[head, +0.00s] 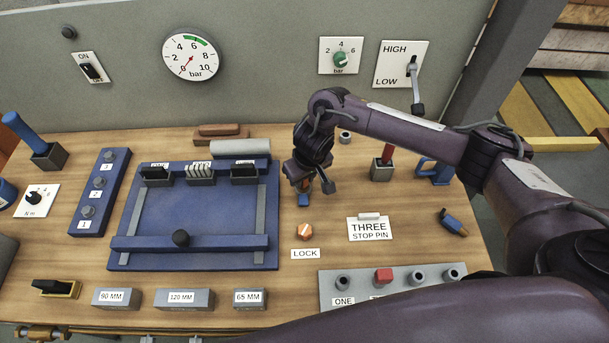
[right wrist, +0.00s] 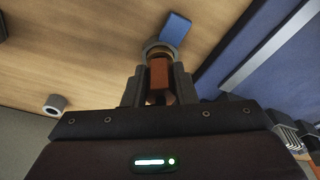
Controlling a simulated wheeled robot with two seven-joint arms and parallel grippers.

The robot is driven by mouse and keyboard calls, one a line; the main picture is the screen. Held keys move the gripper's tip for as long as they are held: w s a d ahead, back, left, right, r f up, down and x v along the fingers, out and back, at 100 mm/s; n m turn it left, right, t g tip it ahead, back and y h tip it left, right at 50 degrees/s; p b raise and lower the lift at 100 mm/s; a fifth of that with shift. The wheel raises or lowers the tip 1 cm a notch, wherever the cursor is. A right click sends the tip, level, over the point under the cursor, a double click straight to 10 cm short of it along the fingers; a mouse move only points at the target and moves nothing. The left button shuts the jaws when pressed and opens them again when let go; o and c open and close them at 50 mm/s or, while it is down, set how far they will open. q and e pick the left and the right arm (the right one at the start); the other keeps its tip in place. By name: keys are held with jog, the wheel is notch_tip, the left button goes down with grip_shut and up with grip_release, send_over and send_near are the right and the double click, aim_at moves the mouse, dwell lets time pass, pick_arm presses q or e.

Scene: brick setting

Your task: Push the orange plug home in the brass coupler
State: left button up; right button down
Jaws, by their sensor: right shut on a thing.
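My right gripper (head: 304,184) is over the wooden bench, right of the blue fixture, pointing down. In the right wrist view its fingers (right wrist: 159,88) are shut on the orange plug (right wrist: 159,72). The plug's far end meets a round, dull metal ring (right wrist: 157,47), which looks like the coupler. A blue tab (right wrist: 175,30) sticks out beside the ring, and it also shows just below the gripper in the head view (head: 303,200). The fingers hide part of the plug, and I cannot tell how deep it sits. My left gripper is out of view.
An orange knob (head: 305,231) above the LOCK label is close in front of my gripper. The blue fixture (head: 190,215) stands to the left. The THREE stop pin plate (head: 369,229) and a blue and brass piece (head: 453,222) are to the right.

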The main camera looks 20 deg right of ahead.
jog(key=shift+f, duration=0.3)
jog(key=c, duration=0.7)
grip_release()
notch_tip(320, 180, up, 6)
jog(key=p, duration=0.7)
